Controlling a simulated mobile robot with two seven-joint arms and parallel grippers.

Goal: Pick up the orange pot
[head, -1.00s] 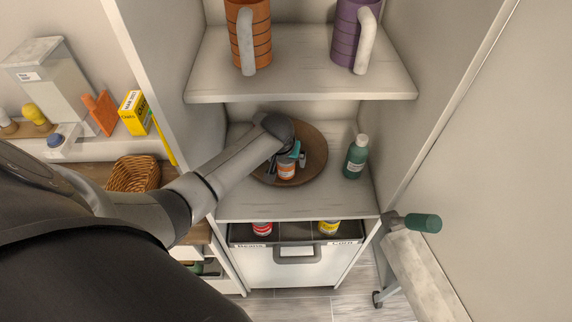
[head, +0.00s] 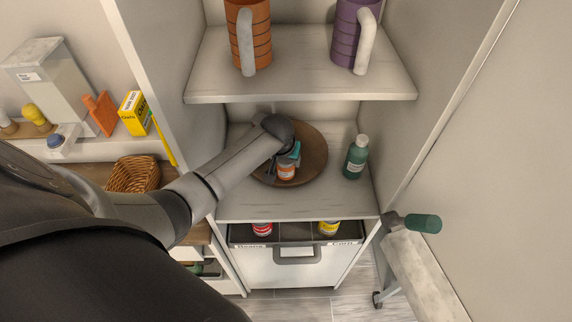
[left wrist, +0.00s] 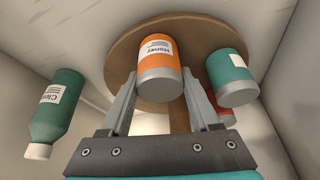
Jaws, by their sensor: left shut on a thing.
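The orange pot (head: 286,173), labelled "Honey", stands on a round brown turntable (head: 315,153) on the cupboard's middle shelf. In the left wrist view the pot (left wrist: 160,62) sits between the two fingers of my left gripper (left wrist: 159,84), which is shut on it. In the head view my left gripper (head: 285,161) reaches in from above and partly covers the pot. A teal can (left wrist: 231,76) and a red can (left wrist: 226,110) stand close beside it on the turntable. My right gripper is not in view.
A green bottle (head: 355,157) stands right of the turntable; it also shows in the left wrist view (left wrist: 56,112). An upper shelf (head: 300,78) with an orange mug (head: 262,35) and a purple mug (head: 345,40) overhangs. A bin (head: 270,270) with cans is below.

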